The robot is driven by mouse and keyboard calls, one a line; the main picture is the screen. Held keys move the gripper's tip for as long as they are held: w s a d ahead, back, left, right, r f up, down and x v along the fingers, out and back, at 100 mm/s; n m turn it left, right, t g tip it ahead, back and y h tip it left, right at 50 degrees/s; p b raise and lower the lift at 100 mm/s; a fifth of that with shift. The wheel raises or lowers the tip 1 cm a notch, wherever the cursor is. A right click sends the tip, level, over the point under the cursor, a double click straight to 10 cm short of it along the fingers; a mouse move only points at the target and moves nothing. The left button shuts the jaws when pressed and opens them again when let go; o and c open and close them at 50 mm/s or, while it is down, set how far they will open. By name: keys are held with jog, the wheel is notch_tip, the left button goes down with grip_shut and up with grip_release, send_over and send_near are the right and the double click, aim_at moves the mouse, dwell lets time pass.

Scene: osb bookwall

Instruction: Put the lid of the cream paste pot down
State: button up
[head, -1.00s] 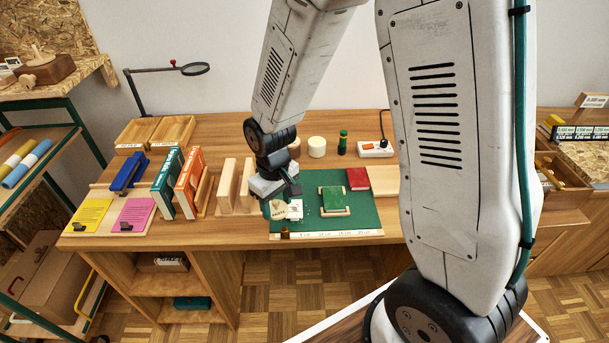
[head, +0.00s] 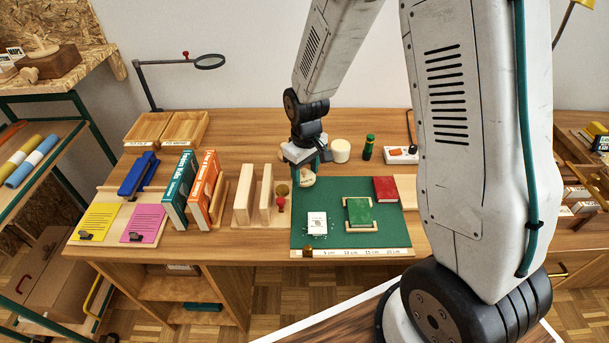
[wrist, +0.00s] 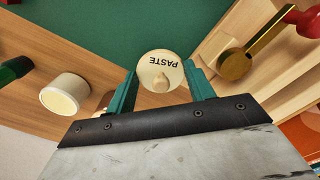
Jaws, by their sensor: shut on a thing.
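My gripper (head: 308,168) is shut on a round cream lid (wrist: 160,72) marked PASTE, with a small knob. In the wrist view the lid sits between the teal fingertips. In the head view the lid (head: 306,181) shows just below the fingers, over the back left corner of the green mat (head: 335,190); I cannot tell whether it touches anything. A cream pot (head: 340,151) stands on the desk right of my gripper and also shows in the wrist view (wrist: 65,95). A brownish round thing (wrist: 104,100) is mostly hidden behind a finger.
A brass and red tool (head: 282,196) is left of the lid, beside wooden uprights (head: 266,190). A green bottle (head: 368,147) and power strip (head: 401,155) stand behind.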

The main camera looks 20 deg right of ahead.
aim_at(308, 178)
jog(key=f, duration=0.3)
jog(key=shift+s+d+f, duration=0.1)
jog(key=shift+s+d, duration=0.1)
jog(key=shift+s, duration=0.05)
jog(key=shift+w+a+f, duration=0.1)
jog(key=shift+a, duration=0.1)
jog(key=shift+f, duration=0.1)
jog(key=o, duration=0.7)
jog(key=shift+c, duration=0.2)
